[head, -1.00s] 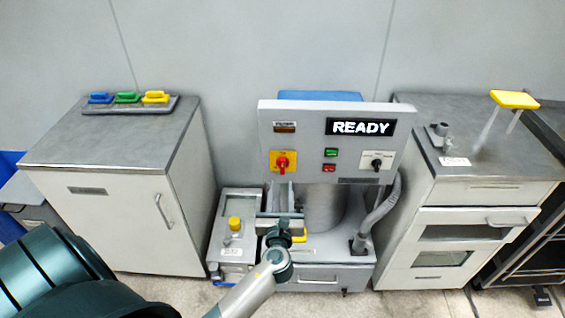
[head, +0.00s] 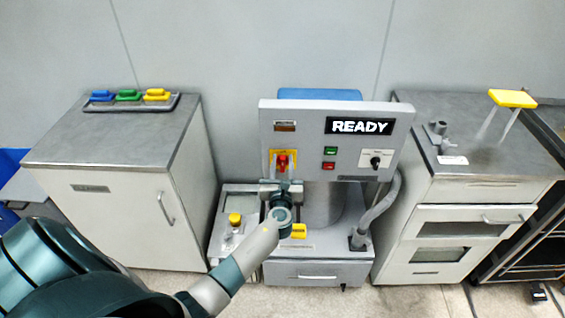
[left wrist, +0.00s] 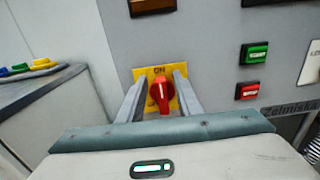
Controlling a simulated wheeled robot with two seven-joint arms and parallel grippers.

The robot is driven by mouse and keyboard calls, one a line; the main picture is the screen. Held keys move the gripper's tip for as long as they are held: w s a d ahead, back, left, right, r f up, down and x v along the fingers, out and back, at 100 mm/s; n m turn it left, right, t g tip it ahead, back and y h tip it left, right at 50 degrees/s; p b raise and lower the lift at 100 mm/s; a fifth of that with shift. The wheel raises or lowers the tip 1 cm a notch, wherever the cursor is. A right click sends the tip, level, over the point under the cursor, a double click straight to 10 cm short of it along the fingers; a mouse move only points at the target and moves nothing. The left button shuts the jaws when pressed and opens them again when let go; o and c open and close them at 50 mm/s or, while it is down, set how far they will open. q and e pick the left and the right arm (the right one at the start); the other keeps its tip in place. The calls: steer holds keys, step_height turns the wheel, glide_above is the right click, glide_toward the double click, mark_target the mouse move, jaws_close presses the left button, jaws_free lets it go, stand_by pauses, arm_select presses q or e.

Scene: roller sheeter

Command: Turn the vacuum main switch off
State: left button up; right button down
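The red rotary switch (head: 282,161) sits on a yellow plate at the left of the grey control panel (head: 230,112). In the left wrist view its red handle (left wrist: 161,94) stands roughly upright below the "ON" marking on the yellow plate (left wrist: 141,76). My left gripper (head: 282,178) is in front of the switch, pointing at the panel. In the left wrist view its two fingers (left wrist: 158,92) are apart, one on each side of the handle, with small gaps showing. My right gripper is out of view.
The panel also holds a READY display (head: 360,126), a green button (head: 331,150), a red button (head: 328,166) and a black knob (head: 375,161). A yellow-capped unit (head: 235,220) stands below left. Cabinets (head: 100,215) flank the machine.

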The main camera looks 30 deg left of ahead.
arm_select(q)
jaws_close()
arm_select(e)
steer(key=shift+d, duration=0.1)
